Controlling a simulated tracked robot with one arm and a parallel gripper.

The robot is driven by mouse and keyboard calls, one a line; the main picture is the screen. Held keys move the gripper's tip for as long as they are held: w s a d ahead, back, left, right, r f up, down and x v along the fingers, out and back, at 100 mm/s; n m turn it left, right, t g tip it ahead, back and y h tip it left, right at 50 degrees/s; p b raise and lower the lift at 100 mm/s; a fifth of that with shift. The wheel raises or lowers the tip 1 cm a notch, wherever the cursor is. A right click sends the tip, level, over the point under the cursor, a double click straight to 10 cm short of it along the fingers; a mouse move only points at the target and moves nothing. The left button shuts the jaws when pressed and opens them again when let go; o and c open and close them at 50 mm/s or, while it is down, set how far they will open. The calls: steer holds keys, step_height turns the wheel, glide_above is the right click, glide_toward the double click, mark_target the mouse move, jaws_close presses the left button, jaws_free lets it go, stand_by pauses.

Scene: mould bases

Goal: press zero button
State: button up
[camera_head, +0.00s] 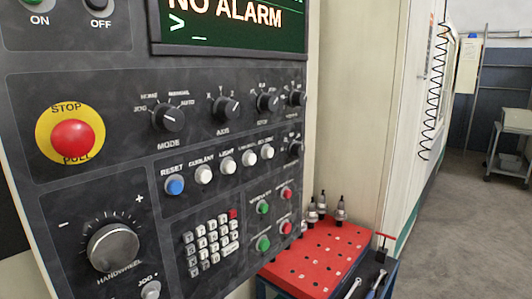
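A dark machine control panel (110,178) fills the left and middle of the view, seen at an angle. A row of round buttons runs across it: a blue one labelled RESET (175,186), then several white ones. The rightmost white button (267,152) has a small label that seems to read ZERO, but it is blurred. Below the row is a numeric keypad (210,242) with light keys and one red key; its key marks are too small to read. My gripper is not in view.
A red and yellow STOP button (72,138), knobs and a handwheel (114,247) stick out from the panel. Green and red buttons (264,244) sit right of the keypad. A red tool rack (318,255) stands at lower right. Open floor (455,235) lies at right.

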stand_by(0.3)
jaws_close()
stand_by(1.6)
